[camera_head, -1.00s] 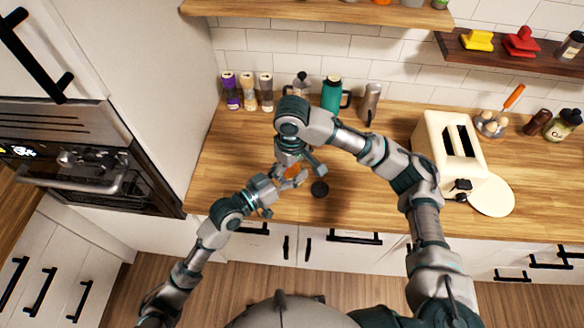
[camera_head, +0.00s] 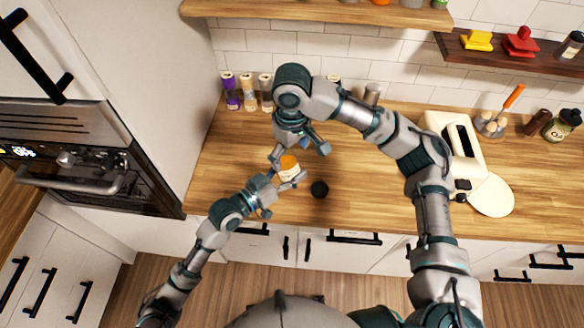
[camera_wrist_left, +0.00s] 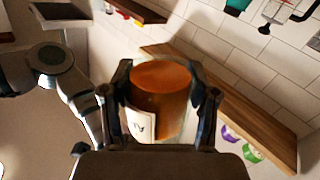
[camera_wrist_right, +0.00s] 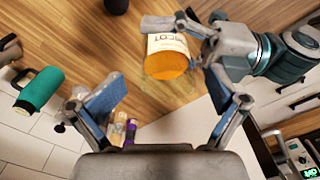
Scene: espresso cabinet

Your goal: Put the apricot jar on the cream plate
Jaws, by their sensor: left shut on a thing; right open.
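The apricot jar (camera_head: 288,166) is clear with orange contents and a white label ending in "COT", partly readable in the right wrist view (camera_wrist_right: 168,43). My left gripper (camera_head: 286,180) is shut around its sides; both fingers flank it in the left wrist view (camera_wrist_left: 160,98). The jar is above the counter's left half; its exact height is unclear. My right gripper (camera_head: 302,146) is open and empty just behind the jar, its fingers spread in the right wrist view (camera_wrist_right: 162,112). The round cream plate (camera_head: 492,198) lies empty on the counter at the right, beside the toaster.
A cream toaster (camera_head: 443,140) stands left of and behind the plate. A small black round object (camera_head: 319,189) lies right of the jar. Spice jars (camera_head: 248,92) line the back wall.

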